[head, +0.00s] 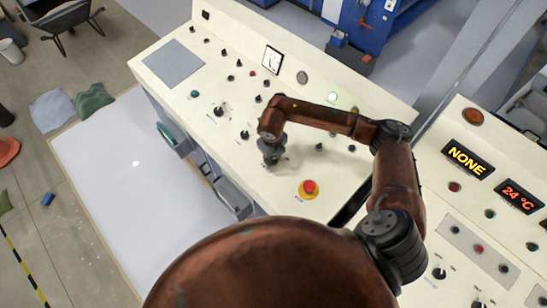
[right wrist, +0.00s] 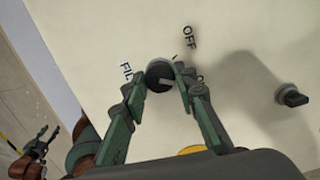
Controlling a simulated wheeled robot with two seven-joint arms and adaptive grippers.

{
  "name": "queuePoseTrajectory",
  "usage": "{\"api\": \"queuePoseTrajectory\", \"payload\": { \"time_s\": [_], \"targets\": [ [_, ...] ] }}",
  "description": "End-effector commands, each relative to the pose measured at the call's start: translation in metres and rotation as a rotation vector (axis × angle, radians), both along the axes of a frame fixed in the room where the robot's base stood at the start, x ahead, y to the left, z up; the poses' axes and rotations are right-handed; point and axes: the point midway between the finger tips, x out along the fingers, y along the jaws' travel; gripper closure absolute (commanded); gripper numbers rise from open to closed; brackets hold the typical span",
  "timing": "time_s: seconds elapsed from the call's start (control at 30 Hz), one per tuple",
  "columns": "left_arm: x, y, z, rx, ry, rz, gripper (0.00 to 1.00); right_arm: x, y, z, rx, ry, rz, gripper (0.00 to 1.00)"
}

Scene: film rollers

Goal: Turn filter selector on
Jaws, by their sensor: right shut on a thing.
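The filter selector (right wrist: 159,75) is a round black knob on the cream panel. In the right wrist view, "OFF" is printed above and to its right, a label starting "FIL" at its left, and a partly hidden label at its right. My right gripper (right wrist: 155,82) has a green finger on each side of the knob and is shut on it. I cannot tell clearly which label the knob points at. In the head view my right gripper (head: 271,156) reaches down to the panel and hides the knob. My left gripper (right wrist: 43,142) shows at the lower left of the right wrist view, open and empty.
Another black selector (right wrist: 291,96) sits to the right on the panel. A red emergency button (head: 309,187) on a yellow base is close to my right gripper. The cream console (head: 225,85) carries several other knobs. A second panel shows "NONE" (head: 467,158).

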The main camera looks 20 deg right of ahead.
Motion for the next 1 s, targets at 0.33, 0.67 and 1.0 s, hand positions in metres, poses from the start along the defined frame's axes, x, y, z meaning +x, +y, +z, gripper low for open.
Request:
{"api": "queuePoseTrajectory", "payload": {
  "time_s": [0.33,0.67,1.0],
  "targets": [
    [-0.0001,-0.0001,-0.0009,0.000,0.000,0.000,0.60,0.0026,0.0000,0.0020,0.002,-0.010,-0.032,0.98],
    [0.0000,-0.0001,-0.0008,0.000,0.000,0.000,0.60,0.0027,-0.0001,0.0020,0.002,-0.010,-0.031,0.67],
    [0.0001,0.0000,-0.0009,0.000,0.000,0.000,0.60,0.0009,0.0000,0.0007,0.001,-0.005,-0.030,0.56]
  ]
}}
